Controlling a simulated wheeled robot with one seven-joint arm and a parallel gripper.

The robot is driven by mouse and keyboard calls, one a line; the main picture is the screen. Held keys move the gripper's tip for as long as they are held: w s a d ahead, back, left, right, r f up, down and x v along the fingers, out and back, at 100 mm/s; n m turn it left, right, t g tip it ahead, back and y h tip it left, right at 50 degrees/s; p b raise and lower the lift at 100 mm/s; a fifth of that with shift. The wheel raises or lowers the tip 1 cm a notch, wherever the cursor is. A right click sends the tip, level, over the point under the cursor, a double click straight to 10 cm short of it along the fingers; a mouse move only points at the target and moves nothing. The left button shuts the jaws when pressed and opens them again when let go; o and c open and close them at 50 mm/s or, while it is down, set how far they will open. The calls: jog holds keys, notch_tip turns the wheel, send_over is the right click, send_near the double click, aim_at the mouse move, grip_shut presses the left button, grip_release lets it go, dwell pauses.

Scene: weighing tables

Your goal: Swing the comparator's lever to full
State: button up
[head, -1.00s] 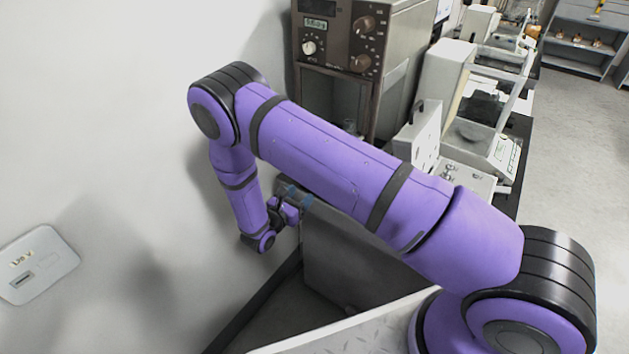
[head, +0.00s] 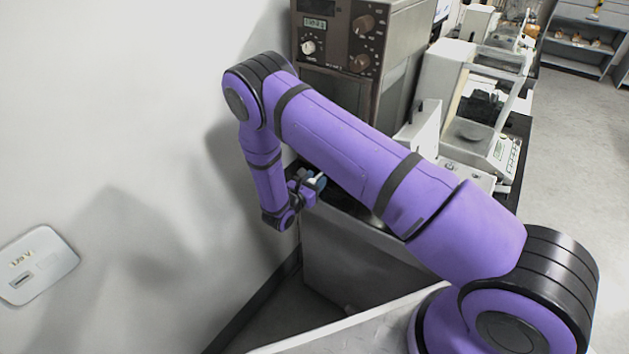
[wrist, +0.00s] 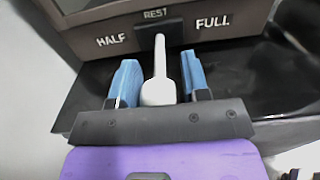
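The comparator (head: 390,45) is a brown and grey cabinet with a dial panel at the back in the head view; my arm hides its lower front. In the wrist view its base panel (wrist: 112,40) carries the words HALF on the left, REST in the middle and FULL on the right. The lever (wrist: 158,91) has a pale, rounded handle and lines up with REST. My gripper (wrist: 160,80) is open, with one blue finger on each side of the handle and a visible gap on both sides. In the head view my gripper (head: 317,182) is by the cabinet's foot.
A white wall with a wall plate (head: 38,264) stands close on the left. To the right, a white balance (head: 480,125) and other instruments line the bench. Open floor (head: 570,190) lies at the far right.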

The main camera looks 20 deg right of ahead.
grip_shut()
jog(key=shift+s+d+n+t+y, duration=0.3)
jog(key=shift+s+n+t+y, duration=0.05)
jog(key=shift+n+t+y, duration=0.4)
jog(key=shift+s+d+n+t+y, duration=0.35)
jog(key=shift+n+t+y, duration=0.3)
jog(key=shift+t+y, duration=0.15)
jog(key=shift+o, duration=2)
grip_release()
jog(key=v, duration=1.1)
jog(key=shift+c, duration=0.4)
